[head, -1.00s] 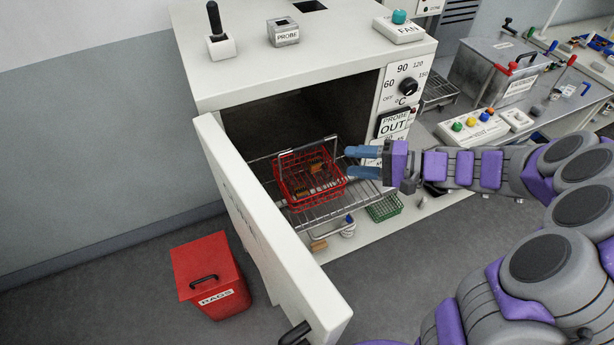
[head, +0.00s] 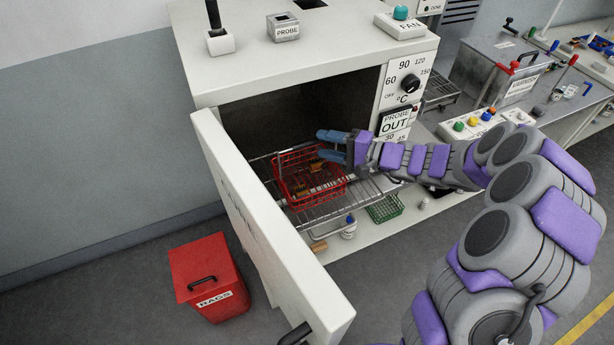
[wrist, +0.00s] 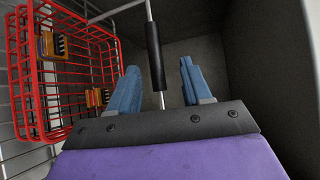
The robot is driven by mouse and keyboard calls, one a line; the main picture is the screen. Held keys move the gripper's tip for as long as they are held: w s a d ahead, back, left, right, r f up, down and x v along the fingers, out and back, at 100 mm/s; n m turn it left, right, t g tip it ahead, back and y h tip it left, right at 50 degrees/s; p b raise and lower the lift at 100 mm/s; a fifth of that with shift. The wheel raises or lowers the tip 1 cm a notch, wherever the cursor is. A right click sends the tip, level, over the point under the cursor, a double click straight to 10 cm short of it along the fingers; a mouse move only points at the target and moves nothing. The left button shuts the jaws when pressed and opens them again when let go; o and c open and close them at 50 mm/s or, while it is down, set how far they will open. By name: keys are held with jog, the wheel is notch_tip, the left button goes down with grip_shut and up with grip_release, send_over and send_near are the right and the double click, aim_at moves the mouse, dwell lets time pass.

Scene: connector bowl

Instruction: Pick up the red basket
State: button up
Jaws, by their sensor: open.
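The red basket (head: 295,186) is a wire basket on the wire rack (head: 335,208) at the oven's open front. It holds a few brown and orange connector pieces. My gripper (head: 327,145) is open at the basket's upper right side, with blue fingers pointing left into the oven. In the wrist view the basket (wrist: 70,100) is on the left. A black handle grip (wrist: 155,55) on a thin metal bar stands between the two open fingers of my gripper (wrist: 158,85). I cannot tell whether the fingers touch it.
The oven door (head: 265,225) stands open at the left, close to the basket. A green basket (head: 385,208) sits on the shelf below. A red rags bin (head: 208,275) is on the floor.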

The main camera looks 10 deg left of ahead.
aim_at(308, 143)
jog(key=shift+s+f+b+x, duration=0.1)
jog(key=shift+b+x, duration=0.1)
jog(key=shift+x, duration=0.85)
jog(key=shift+s+f+b+x, duration=0.15)
jog(key=shift+b+x, duration=0.1)
jog(key=shift+x, duration=0.75)
jog(key=shift+s+f+b+x, duration=0.1)
jog(key=shift+b+x, duration=0.1)
jog(key=shift+x, duration=0.85)
jog(key=shift+d+r, duration=0.1)
jog(key=shift+d, duration=0.2)
jog(key=c, duration=0.4)
grip_shut()
